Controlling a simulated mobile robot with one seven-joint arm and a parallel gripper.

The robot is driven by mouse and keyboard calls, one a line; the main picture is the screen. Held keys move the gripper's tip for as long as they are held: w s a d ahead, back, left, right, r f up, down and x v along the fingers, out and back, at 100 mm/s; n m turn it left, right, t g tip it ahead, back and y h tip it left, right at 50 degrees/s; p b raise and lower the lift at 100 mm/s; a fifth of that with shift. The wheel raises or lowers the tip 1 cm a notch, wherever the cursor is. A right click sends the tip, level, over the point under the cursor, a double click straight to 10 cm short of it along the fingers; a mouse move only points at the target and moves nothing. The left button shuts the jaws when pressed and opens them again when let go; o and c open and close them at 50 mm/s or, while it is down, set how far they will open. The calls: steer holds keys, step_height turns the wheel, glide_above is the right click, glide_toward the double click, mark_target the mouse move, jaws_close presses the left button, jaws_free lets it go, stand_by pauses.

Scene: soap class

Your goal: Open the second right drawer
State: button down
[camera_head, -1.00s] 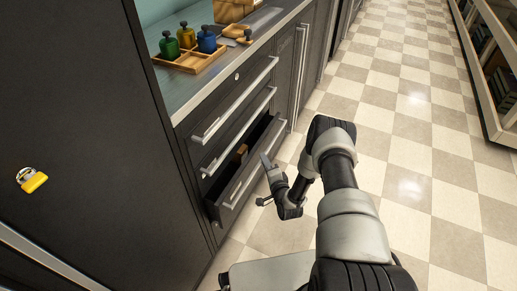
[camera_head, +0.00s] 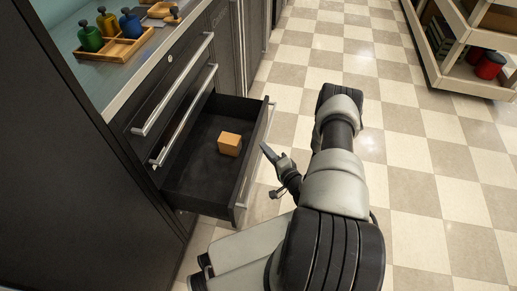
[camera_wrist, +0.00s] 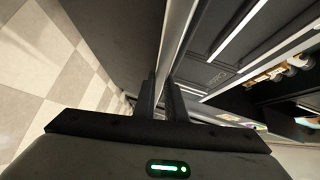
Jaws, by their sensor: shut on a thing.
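The dark drawer (camera_head: 195,178) below two closed drawers is pulled well out of the cabinet. A small orange-brown block (camera_head: 229,144) lies inside it. Its long metal handle (camera_head: 256,160) runs along the front and shows as a pale bar in the wrist view (camera_wrist: 178,35). My gripper (camera_head: 266,150) is at the outer side of this handle, about mid-length. In the wrist view my gripper's two dark fingers (camera_wrist: 163,95) are closed on the handle bar. The exact contact is partly hidden in the head view.
Two closed drawers with bar handles (camera_head: 172,85) (camera_head: 184,115) sit above. A wooden tray (camera_head: 115,47) with green, yellow and blue bottles stands on the counter. The tiled floor (camera_head: 430,160) is clear to the right, up to a shelf unit (camera_head: 455,75).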

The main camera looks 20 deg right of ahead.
steer(key=shift+s+d, duration=0.1)
steer(key=shift+d, duration=0.05)
steer(key=c, duration=1.8)
jaws_free()
steer(key=shift+s, duration=0.1)
